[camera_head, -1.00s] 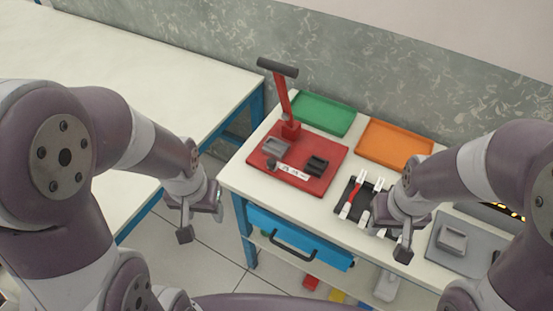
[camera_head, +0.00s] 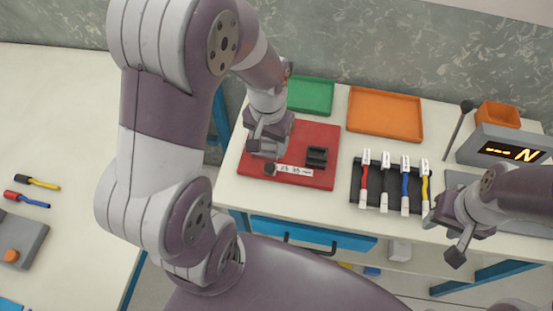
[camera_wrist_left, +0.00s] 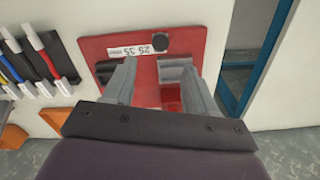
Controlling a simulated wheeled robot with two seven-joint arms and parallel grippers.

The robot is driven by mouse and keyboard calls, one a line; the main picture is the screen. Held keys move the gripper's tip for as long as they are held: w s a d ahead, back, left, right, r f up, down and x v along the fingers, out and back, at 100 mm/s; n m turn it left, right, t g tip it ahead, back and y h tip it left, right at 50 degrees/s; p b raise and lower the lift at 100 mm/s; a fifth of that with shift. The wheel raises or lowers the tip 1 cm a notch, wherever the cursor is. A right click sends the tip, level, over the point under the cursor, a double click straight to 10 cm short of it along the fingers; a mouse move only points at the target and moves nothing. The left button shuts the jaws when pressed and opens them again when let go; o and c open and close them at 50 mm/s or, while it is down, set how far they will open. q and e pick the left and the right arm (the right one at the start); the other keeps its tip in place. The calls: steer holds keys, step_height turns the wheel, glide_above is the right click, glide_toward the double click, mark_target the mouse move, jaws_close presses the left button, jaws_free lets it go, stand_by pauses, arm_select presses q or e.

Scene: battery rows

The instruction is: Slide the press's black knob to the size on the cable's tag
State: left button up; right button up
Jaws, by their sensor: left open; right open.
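The press's red base (camera_head: 325,130) stands on the white table. Its black knob (camera_head: 270,169) sits at the left end of a white size strip (camera_head: 294,171) reading about "25 35 mm²". The left wrist view shows the knob (camera_wrist_left: 160,42) and the strip (camera_wrist_left: 130,50) upside down. My left gripper (camera_head: 262,147) is over the press's left part, open and empty; its fingers (camera_wrist_left: 158,75) point toward the knob without touching it. My arm hides the press's lever. Tagged cables (camera_head: 384,184) lie in a black rack (camera_head: 374,198); their tags are too small to read. My right gripper (camera_head: 458,238) is open.
A black die block (camera_head: 316,157) stands on the base. Green (camera_head: 312,96) and orange (camera_head: 385,114) trays lie behind. A display box (camera_head: 505,150) is at right. Two short cables (camera_head: 35,182) lie on the left table. Below the tabletop is a blue drawer (camera_head: 305,233).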

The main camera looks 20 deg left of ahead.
mark_target(270, 166)
arm_select(q)
step_height(270, 166, down, 11)
steer(key=shift+f+b, duration=0.2)
steer(key=shift+b, duration=0.25)
steer(key=shift+c, duration=0.3)
jaws_close()
steer(key=shift+w+d+p, duration=0.2)
steer(key=shift+w+d, duration=0.05)
steer(key=shift+d, duration=0.75)
steer(key=shift+w+d+p, duration=0.25)
steer(key=shift+w+d, duration=0.05)
steer(key=shift+d, duration=0.7)
steer(key=shift+w+d+p, duration=0.2)
steer(key=shift+w+d, duration=0.05)
steer(key=shift+d, duration=0.75)
